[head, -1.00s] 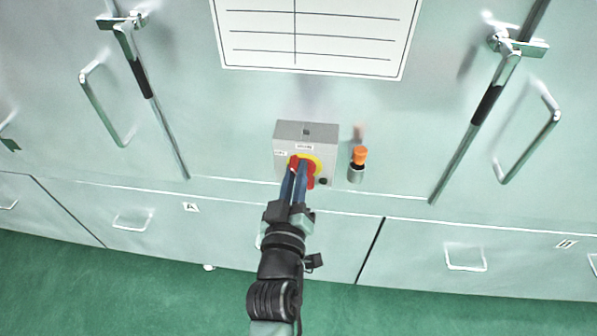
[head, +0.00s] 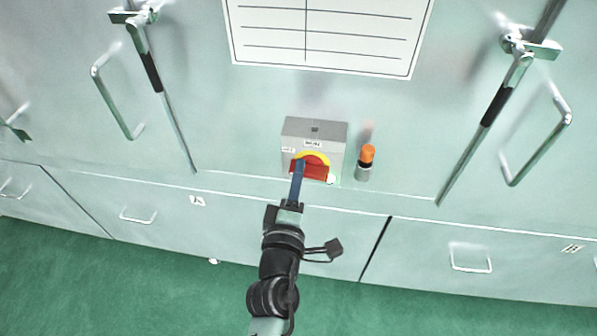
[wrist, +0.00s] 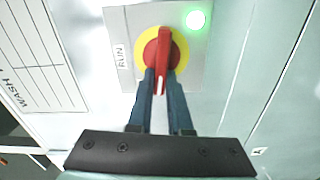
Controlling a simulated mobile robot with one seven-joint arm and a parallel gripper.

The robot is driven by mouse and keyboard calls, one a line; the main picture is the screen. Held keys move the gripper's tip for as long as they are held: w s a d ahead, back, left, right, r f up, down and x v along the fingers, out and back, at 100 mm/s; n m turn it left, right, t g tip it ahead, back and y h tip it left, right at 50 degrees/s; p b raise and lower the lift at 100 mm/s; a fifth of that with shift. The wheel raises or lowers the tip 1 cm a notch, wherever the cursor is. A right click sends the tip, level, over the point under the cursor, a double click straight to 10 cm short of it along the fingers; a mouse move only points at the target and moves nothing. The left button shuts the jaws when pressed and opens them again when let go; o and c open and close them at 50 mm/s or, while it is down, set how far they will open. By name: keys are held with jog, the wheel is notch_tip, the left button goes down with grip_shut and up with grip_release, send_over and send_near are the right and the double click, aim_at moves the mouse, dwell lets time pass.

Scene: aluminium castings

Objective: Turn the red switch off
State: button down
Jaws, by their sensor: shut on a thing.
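The red switch (head: 314,172) is a rotary handle on a yellow disc (head: 316,158), on the front of a grey box (head: 333,132) fixed to the pale cabinet. In the head view the handle lies roughly crosswise. In the wrist view the red handle (wrist: 164,46) runs from the disc's middle toward my fingers, on a yellow ring (wrist: 141,47). My gripper (wrist: 160,80) is shut on the handle, one blue finger on each side. In the head view my gripper (head: 298,165) hides part of the handle. A lamp (wrist: 195,20) on the box glows green.
An orange-topped post (head: 367,154) stands close to the right of the box. Long lever latches (head: 151,75) and (head: 490,105) and bar handles flank it. A white lined chart (head: 330,30) hangs above. A "RUN" label (wrist: 122,56) sits beside the disc.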

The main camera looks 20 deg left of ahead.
jog(key=shift+f+n, duration=0.15)
jog(key=shift+n, duration=0.55)
jog(key=c, duration=0.8)
grip_release()
jog(key=shift+c, duration=0.2)
jog(key=b+v, duration=0.2)
jog(key=v, duration=1.1)
jog(key=shift+b, duration=0.3)
